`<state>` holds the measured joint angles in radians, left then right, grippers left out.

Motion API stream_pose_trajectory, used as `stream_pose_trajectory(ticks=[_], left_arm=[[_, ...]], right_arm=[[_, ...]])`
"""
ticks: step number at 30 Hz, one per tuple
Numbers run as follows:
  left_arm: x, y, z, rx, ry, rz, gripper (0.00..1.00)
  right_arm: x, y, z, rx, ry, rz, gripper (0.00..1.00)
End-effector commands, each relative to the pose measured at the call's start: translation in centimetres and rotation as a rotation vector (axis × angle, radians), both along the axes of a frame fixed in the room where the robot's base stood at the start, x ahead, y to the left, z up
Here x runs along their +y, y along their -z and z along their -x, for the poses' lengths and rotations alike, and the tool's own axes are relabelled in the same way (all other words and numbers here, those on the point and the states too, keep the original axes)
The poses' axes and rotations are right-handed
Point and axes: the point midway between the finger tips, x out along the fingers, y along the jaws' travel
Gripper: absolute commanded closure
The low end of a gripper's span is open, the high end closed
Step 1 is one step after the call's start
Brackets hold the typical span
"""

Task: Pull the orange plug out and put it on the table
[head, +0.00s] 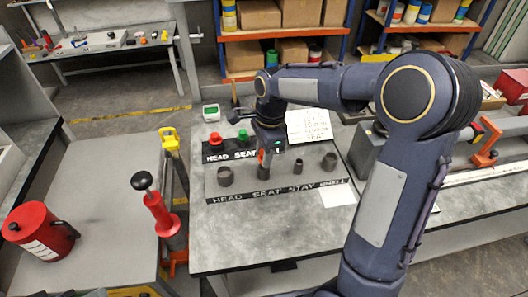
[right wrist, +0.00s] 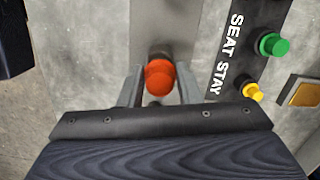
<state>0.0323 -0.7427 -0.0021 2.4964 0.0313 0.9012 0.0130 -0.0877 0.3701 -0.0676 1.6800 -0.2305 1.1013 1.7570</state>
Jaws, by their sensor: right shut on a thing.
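The orange plug (right wrist: 159,78) sits between the two fingers of my right gripper (right wrist: 160,92), which is shut on it. In the head view the orange plug (head: 261,156) shows as a small patch under the right gripper (head: 270,150), at the top of the dark tube (head: 264,170) above the word SEAT. I cannot tell how deep the plug sits in that tube. The grey table (head: 230,235) carries the fixture block (head: 290,182) with several dark upright tubes. My left gripper does not show.
A labelled black rack behind the block holds a red plug (head: 214,138) and a green plug (head: 242,135); a yellow plug (right wrist: 252,91) shows in the right wrist view. A white paper (head: 338,194) lies at right. The table front is mostly clear.

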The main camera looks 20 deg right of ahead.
Motion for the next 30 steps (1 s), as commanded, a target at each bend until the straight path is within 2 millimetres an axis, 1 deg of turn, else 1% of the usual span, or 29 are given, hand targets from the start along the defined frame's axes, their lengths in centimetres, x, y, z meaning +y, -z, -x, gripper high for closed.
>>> stream_pose_trajectory(ticks=[1, 18, 27, 30], left_arm=[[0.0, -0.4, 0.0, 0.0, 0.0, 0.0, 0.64], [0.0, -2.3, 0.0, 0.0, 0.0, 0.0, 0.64], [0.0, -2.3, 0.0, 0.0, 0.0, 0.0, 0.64], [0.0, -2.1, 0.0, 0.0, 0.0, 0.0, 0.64]], right_arm=[[0.0, -0.4, 0.0, 0.0, 0.0, 0.0, 0.96], [0.0, -2.6, 0.0, 0.0, 0.0, 0.0, 0.96], [0.0, -2.6, 0.0, 0.0, 0.0, 0.0, 0.96], [0.4, -2.7, 0.2, -0.001, -0.005, -0.001, 0.96]])
